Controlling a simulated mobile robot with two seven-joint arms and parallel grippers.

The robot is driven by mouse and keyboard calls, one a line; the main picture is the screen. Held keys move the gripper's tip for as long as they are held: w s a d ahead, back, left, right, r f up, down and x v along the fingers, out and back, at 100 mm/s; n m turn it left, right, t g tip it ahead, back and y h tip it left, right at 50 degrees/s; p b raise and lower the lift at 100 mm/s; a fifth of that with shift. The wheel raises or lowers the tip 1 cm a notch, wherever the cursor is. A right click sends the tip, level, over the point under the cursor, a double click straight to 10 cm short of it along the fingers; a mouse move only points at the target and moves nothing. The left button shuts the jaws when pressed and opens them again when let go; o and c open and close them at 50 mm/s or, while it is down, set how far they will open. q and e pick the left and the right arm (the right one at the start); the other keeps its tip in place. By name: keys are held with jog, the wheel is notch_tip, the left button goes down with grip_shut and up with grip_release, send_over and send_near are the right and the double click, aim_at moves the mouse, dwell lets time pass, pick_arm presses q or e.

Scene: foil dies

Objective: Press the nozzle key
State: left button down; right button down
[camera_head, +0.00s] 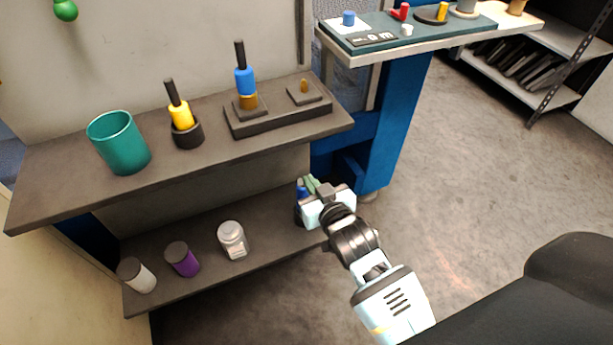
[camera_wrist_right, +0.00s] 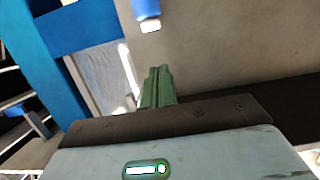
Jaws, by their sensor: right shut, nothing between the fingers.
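My right gripper (camera_head: 309,184) reaches in from the lower right, at the right end of the lower shelf. Its green fingers are shut with nothing between them, as the right wrist view (camera_wrist_right: 158,87) shows. I cannot tell which part is the nozzle key. A dark panel with light symbols (camera_head: 373,40) lies on the board at the upper right, with a blue piece (camera_head: 348,18), a white knob (camera_head: 407,30) and a red piece (camera_head: 400,11) around it. My gripper is well apart from and below this board. My left gripper is not in view.
The upper shelf holds a teal cup (camera_head: 119,145), a yellow-handled tool (camera_head: 180,116), and a blue-handled tool (camera_head: 244,80) on a dark base (camera_head: 278,118). The lower shelf holds white (camera_head: 136,275), purple (camera_head: 182,259) and pale (camera_head: 233,240) containers. A blue object (camera_wrist_right: 147,9) is near my fingers.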

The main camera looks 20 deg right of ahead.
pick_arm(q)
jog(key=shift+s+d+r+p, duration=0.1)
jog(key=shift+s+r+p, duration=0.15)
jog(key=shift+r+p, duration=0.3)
pick_arm(e)
jog(key=v, duration=0.6)
jog(key=shift+s+r, duration=0.25)
